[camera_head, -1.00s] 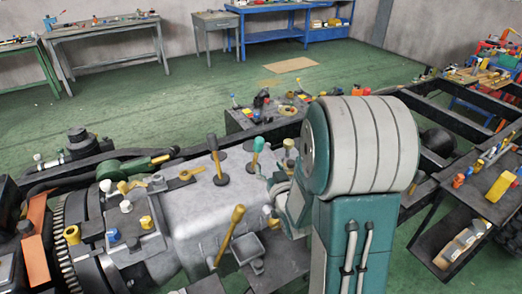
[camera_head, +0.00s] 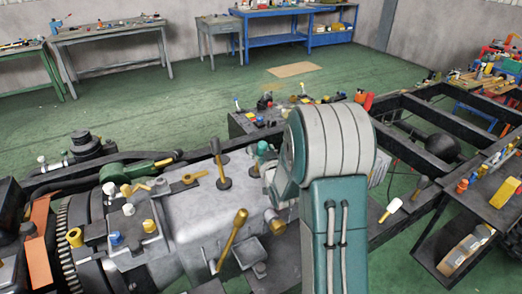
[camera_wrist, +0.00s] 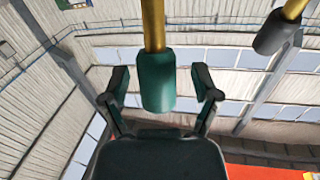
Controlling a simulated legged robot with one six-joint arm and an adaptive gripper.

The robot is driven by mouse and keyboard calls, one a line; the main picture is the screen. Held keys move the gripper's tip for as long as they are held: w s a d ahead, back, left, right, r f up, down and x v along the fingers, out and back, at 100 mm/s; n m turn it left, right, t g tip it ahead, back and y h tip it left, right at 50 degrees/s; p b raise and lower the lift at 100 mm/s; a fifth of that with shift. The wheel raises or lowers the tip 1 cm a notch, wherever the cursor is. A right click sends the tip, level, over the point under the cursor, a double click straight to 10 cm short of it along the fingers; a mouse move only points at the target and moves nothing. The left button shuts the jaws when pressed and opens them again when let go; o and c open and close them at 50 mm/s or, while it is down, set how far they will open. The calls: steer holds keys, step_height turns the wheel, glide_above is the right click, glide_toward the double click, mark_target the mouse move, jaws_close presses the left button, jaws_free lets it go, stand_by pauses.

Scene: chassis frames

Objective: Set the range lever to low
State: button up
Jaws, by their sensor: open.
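A green-knobbed lever with a yellow shaft stands close in the wrist view, its knob (camera_wrist: 157,80) between the two fingers of my gripper (camera_wrist: 160,88). The fingers are open, with a visible gap on each side of the knob. In the head view a green knob (camera_head: 263,149) shows just left of my arm, which hides most of my gripper. A second lever with a dark grey knob (camera_wrist: 275,33) is at the upper right of the wrist view. In the head view a dark-knobbed lever (camera_head: 216,147) rises from the grey gearbox housing (camera_head: 190,215). No range label is readable.
A yellow rod lever (camera_head: 233,236) leans near the housing's front right. Yellow, white and blue caps (camera_head: 116,238) sit at its left. Black chassis rails (camera_head: 445,115) run to the right. A tool shelf (camera_head: 490,212) stands at the right.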

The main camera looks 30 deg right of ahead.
steer(key=shift+d, duration=0.15)
steer(key=shift+c, duration=0.9)
jaws_close()
